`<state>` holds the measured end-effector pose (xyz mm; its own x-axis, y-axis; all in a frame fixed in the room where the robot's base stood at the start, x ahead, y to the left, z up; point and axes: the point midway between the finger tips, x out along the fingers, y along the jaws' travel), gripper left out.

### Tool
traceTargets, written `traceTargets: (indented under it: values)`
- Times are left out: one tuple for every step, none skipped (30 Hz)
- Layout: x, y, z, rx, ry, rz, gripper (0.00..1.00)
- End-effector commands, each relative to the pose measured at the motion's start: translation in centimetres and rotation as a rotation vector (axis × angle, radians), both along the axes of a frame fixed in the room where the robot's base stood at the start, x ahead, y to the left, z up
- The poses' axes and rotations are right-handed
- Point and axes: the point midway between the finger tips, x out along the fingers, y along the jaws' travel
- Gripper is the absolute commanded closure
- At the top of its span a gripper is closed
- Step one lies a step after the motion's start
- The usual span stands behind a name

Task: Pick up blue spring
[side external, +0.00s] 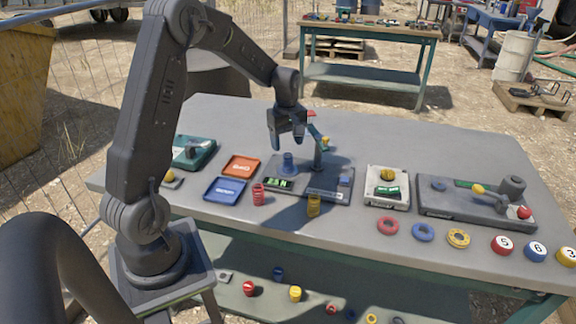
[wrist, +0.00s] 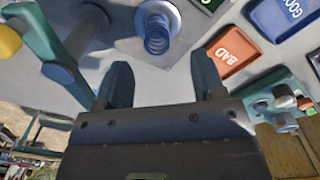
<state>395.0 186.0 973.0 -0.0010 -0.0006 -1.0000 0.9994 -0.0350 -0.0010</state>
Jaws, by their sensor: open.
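The blue spring (side external: 289,163) stands upright on a grey base plate (side external: 335,182) beside a green display. It also shows at the top of the wrist view (wrist: 156,38), beyond my fingertips. My gripper (side external: 287,140) is open and empty, pointing down above the spring and apart from it. In the wrist view my two fingers (wrist: 164,78) are spread, with bare plate and table between them. A red spring (side external: 258,195) and a yellow spring (side external: 313,206) stand on the table in front of the plate.
A post with a coloured arm (side external: 318,150) rises from the plate close to the right of my gripper. An orange BAD tray (side external: 241,166) and a blue GOOD tray (side external: 225,189) lie left of the plate. Rings and numbered balls sit along the right front edge.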

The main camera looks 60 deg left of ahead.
Motion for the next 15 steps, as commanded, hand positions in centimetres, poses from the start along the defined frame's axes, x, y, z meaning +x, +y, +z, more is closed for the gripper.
traceTargets:
  values:
    - [0.0, 0.0, -0.9, -0.002, 0.003, -0.001, 0.37]
    - [0.0, 0.0, -1.3, -0.001, 0.002, -0.001, 0.37]
    - [0.0, 0.0, -1.8, -0.001, 0.002, -0.001, 0.37]
    - [0.0, 0.0, -2.1, -0.001, 0.001, -0.002, 0.37]
    - [0.0, 0.0, -2.3, -0.001, 0.001, -0.002, 0.37]
    - [0.0, 0.0, -2.5, -0.001, 0.001, -0.002, 0.37]
    - [0.0, 0.0, -2.6, -0.001, 0.001, -0.002, 0.37]
    - [0.0, 0.0, -2.8, 0.000, 0.001, -0.002, 0.37]
    - [0.1, 0.0, -3.1, 0.000, 0.000, -0.002, 0.37]
    - [0.1, 0.0, -3.3, 0.000, 0.000, -0.002, 0.37]
    - [0.1, 0.0, -3.7, -0.001, 0.002, -0.002, 0.37]
    - [0.2, 0.0, -4.3, -0.002, 0.003, -0.002, 0.37]
    - [0.2, 0.1, -4.8, -0.002, 0.002, -0.002, 0.37]
    - [0.3, 0.1, -5.3, -0.002, 0.003, -0.002, 0.37]
    - [0.4, 0.1, -5.9, -0.002, 0.003, -0.003, 0.37]
